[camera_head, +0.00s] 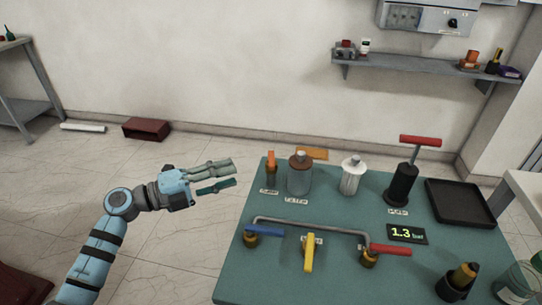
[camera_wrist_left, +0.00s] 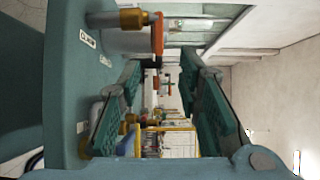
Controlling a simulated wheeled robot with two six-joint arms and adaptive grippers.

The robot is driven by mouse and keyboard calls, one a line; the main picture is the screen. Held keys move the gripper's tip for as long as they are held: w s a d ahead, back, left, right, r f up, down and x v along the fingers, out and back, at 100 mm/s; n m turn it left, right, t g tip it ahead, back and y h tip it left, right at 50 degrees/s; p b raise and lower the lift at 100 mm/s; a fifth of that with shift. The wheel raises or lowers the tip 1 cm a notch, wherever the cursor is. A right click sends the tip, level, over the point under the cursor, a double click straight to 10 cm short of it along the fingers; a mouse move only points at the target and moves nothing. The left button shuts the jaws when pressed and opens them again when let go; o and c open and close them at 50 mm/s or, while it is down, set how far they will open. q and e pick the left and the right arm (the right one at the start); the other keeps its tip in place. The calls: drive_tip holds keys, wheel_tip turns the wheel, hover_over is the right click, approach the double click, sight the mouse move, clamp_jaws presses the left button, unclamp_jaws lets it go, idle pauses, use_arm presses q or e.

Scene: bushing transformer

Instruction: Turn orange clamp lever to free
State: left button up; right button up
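The orange clamp lever (camera_head: 271,161) stands upright at the far left corner of the green table (camera_head: 340,262), above a label that reads as clamp. In the left wrist view the orange lever (camera_wrist_left: 158,36) sticks out from a brass-coloured body (camera_wrist_left: 131,18), just beyond the fingertips. My left gripper (camera_head: 234,173) is left of the table corner and points right toward the lever, with a gap between them. Its two fingers are apart and nothing is between them; the open left gripper also fills the wrist view (camera_wrist_left: 160,62). My right gripper is not in view.
A white ribbed part (camera_head: 351,178), a red-handled pump (camera_head: 401,184) and a black tray (camera_head: 460,202) are farther right. Blue (camera_head: 264,230), yellow (camera_head: 309,255) and red (camera_head: 391,250) valve handles are in front.

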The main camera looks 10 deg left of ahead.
sight(271, 160)
use_arm(q)
drive_tip(key=x, duration=1.2)
drive_tip(key=shift+w+f, duration=0.1)
clamp_jaws()
